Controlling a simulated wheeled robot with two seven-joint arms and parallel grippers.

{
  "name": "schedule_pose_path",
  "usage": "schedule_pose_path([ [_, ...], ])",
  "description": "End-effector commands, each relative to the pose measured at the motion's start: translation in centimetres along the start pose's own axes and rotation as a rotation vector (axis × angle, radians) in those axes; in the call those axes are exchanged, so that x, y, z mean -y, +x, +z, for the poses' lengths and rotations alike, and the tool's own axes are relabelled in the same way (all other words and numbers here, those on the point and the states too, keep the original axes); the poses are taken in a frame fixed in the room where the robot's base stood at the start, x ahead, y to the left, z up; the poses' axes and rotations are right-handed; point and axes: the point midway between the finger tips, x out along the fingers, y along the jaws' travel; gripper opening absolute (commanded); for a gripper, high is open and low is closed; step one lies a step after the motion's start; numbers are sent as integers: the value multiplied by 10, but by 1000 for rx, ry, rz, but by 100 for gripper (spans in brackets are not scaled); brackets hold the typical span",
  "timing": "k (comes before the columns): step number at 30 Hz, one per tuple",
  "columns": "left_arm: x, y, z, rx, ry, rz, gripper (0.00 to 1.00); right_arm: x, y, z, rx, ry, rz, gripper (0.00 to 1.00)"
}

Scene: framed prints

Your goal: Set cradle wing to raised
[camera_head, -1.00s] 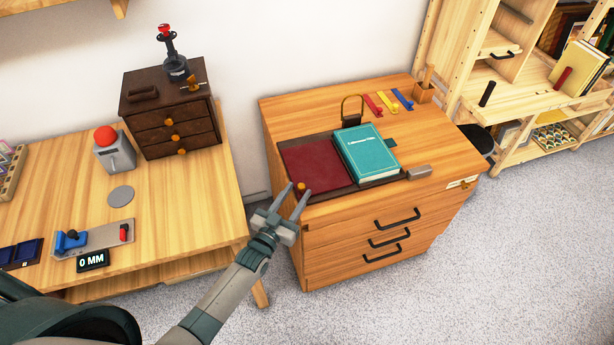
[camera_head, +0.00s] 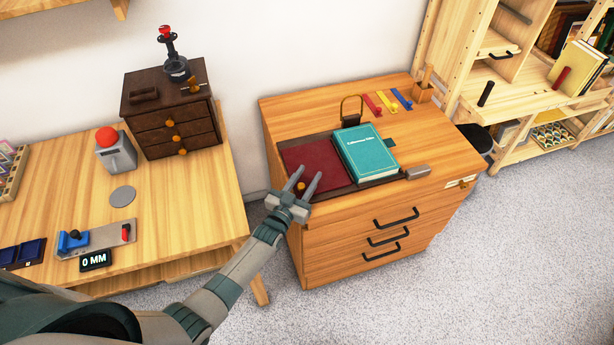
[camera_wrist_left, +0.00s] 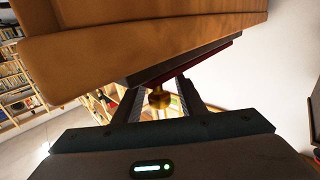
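The book cradle (camera_head: 378,182) is a dark tray on the wooden drawer cabinet. Its dark red wing (camera_head: 312,163) lies flat on the left, and a teal book (camera_head: 365,153) lies on the right. A small brass knob (camera_head: 300,187) sits at the wing's near left edge; the left wrist view shows this knob (camera_wrist_left: 160,97) between the fingers. My left gripper (camera_head: 305,176) is open at that edge, one finger on each side of the knob. Contact cannot be told. My right gripper is not in view.
The wooden cabinet (camera_head: 340,231) has several black-handled drawers in front. A table (camera_head: 180,205) on the left holds a dark drawer box (camera_head: 172,118) and a red button (camera_head: 106,136).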

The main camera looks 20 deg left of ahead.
Motion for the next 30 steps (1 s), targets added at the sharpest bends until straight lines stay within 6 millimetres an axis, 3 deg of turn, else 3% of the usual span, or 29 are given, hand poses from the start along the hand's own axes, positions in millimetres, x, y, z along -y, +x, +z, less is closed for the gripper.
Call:
schedule_pose_path([
  [8, 0, 0, 0, 0, 0, 0, 37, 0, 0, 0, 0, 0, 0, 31],
  [12, 0, 0, 0, 0, 0, 0, 4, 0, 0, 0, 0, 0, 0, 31],
  [13, 0, 0, 0, 1, 0, 0, 0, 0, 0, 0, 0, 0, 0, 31],
  [30, -2, 2, -8, -3, -1, 0, 0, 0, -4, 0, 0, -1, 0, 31],
])
